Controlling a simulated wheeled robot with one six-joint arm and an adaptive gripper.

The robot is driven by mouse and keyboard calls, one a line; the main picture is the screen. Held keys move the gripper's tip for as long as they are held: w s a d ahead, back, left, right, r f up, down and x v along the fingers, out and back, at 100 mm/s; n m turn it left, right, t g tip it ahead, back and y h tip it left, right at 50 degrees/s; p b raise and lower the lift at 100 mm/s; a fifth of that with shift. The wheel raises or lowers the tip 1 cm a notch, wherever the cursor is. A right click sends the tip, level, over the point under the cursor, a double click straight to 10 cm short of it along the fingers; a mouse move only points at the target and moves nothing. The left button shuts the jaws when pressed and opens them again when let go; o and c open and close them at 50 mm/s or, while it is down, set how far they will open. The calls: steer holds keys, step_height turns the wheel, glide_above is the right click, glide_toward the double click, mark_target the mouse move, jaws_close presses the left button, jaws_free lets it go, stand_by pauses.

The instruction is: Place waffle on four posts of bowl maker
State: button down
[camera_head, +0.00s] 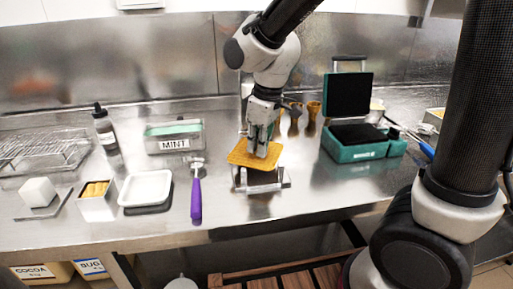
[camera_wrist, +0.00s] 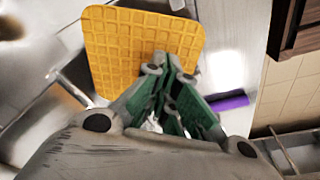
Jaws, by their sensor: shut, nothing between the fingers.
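The waffle (camera_head: 243,157) is a flat, golden, square sheet with rounded corners. It lies over the metal bowl maker (camera_head: 262,186) near the front of the steel counter, a little skewed to it. The waffle hides most of the posts, so I cannot tell how many carry it. My gripper (camera_head: 262,155) points down over the waffle's right part, shut and empty, with its tips at or just above the surface. In the wrist view the waffle (camera_wrist: 125,45) spreads beyond the closed green-padded fingers (camera_wrist: 162,65), which cover its lower right edge.
A purple-handled scoop (camera_head: 196,198), white tray (camera_head: 146,189) and MINT tub (camera_head: 174,137) stand to the left. A green case with an open black lid (camera_head: 347,95) stands to the right. Brown cones (camera_head: 313,109) stand behind. Bare counter lies in front of the bowl maker.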

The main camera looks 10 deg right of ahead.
steer(key=shift+w+f, duration=0.1)
steer(key=s+d, duration=0.2)
steer(key=d, duration=0.1)
steer(key=s+d, duration=0.5)
steer(key=d, duration=0.1)
steer(key=shift+s+d, duration=0.2)
steer(key=shift+s, duration=0.05)
